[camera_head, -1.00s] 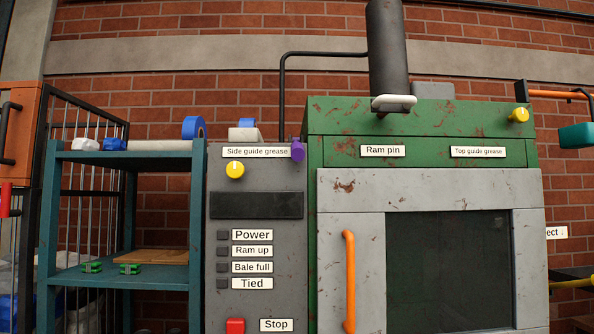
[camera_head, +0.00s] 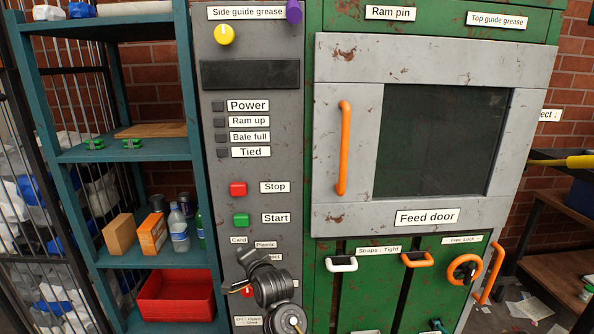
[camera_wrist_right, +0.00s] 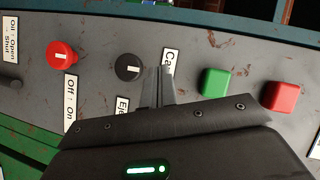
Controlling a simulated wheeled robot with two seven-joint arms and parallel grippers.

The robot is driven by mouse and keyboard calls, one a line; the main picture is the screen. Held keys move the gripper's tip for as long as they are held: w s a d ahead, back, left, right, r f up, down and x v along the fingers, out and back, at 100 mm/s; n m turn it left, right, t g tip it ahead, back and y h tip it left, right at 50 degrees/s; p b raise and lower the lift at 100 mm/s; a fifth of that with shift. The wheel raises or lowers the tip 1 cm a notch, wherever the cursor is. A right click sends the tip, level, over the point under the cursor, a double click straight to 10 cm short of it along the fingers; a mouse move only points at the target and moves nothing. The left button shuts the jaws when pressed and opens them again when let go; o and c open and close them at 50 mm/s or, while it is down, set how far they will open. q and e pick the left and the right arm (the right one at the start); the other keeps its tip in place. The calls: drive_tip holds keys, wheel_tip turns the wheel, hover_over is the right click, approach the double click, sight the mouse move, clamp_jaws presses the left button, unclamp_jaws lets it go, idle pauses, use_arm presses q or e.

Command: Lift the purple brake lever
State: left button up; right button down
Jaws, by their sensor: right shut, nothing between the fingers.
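A small purple piece (camera_head: 293,12) sticks out at the top right corner of the grey control panel, beside the "Side guide grease" label, near the top edge of the head view. It is the only purple thing I see; I cannot tell whether it is the brake lever. My right gripper (camera_head: 246,255) is low on the panel, far below the purple piece. In the right wrist view the gripper (camera_wrist_right: 155,78) is shut and empty, its fingertips beside a black selector knob (camera_wrist_right: 129,67) and the "Card" label. Contact cannot be told. My left gripper is not in view.
Red stop (camera_head: 238,188) and green start (camera_head: 241,220) buttons sit above my right gripper. The green baler has a feed door with an orange handle (camera_head: 343,148) and lower strap handles. A teal shelf (camera_head: 130,262) with a red bin (camera_head: 176,296) stands left.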

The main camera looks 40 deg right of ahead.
drive_tip(key=s+d+r+m+t+h, duration=0.1)
drive_tip(key=r+m, duration=0.1)
drive_tip(key=r, duration=0.5)
drive_tip(key=s+d+r+m+t+h, duration=0.1)
drive_tip(key=d+r+m+t, duration=0.1)
drive_tip(key=r, duration=0.6)
drive_tip(key=s+d+r+m+t, duration=0.1)
drive_tip(key=s+r+m, duration=0.15)
drive_tip(key=r, duration=0.45)
drive_tip(key=m+t+h+p, duration=0.1)
drive_tip(key=m+t+h, duration=0.1)
drive_tip(key=m+h, duration=1.2)
approach(299, 38)
drive_tip(key=s+a+f+m+y, duration=0.1)
drive_tip(key=s+a+m+y, duration=0.1)
drive_tip(key=s+m+y, duration=0.25)
drive_tip(key=shift+s+a+f+n, duration=0.1)
drive_tip(key=shift+s+f+n, duration=0.1)
drive_tip(key=shift+n, duration=0.3)
drive_tip(key=shift+w, duration=0.1)
